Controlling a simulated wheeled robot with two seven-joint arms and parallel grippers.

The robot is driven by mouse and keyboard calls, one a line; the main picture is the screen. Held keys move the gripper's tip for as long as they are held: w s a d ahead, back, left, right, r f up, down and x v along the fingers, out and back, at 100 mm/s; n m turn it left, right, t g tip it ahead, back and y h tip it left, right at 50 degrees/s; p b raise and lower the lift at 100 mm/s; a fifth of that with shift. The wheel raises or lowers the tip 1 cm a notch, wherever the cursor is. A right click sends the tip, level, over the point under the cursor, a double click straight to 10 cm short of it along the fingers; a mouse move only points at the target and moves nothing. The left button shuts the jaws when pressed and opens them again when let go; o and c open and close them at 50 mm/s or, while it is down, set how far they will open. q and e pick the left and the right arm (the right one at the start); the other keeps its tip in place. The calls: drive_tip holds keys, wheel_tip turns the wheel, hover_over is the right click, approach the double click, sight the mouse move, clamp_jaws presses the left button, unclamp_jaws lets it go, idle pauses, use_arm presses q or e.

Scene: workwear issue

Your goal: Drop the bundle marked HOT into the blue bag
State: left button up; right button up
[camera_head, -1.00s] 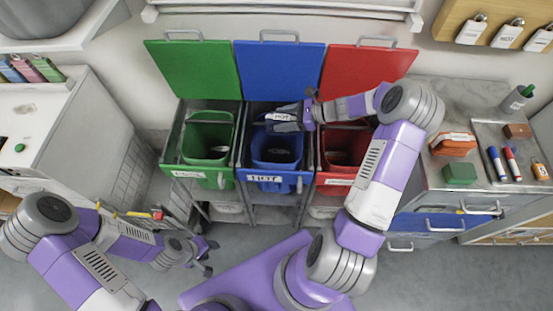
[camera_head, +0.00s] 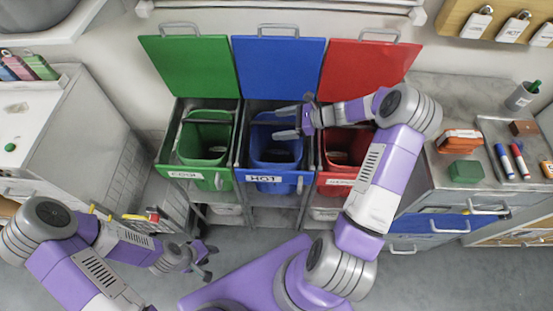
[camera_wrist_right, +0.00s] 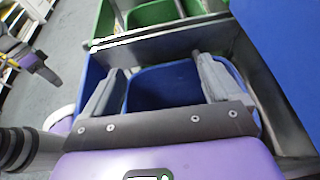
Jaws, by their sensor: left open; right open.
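The blue bag (camera_head: 259,148) hangs in the middle bin frame, under the raised blue lid (camera_head: 278,68) and behind a label reading HOT (camera_head: 263,178). It also fills the space between the fingers in the right wrist view (camera_wrist_right: 160,88). My right gripper (camera_head: 281,122) is over the bag's opening, with its fingers apart and nothing between them. The bundle marked HOT cannot be made out now; the inside of the bag is dark, with a small pale patch low down that I cannot identify. My left gripper (camera_head: 210,259) is open and empty at the lower left, away from the bins.
A green bag (camera_head: 190,137) and green lid stand left of the blue one, a red bag (camera_head: 333,150) and red lid to the right. The right counter (camera_head: 445,95) holds an orange bundle (camera_head: 458,141), a green block (camera_head: 466,171) and a tray with markers.

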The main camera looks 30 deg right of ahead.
drive_tip(key=p+v, duration=0.1)
drive_tip(key=v, duration=0.6)
drive_tip(key=shift+s+d+p, duration=0.2)
drive_tip(key=shift+p, duration=0.15)
drive_tip(key=shift+r, duration=0.1)
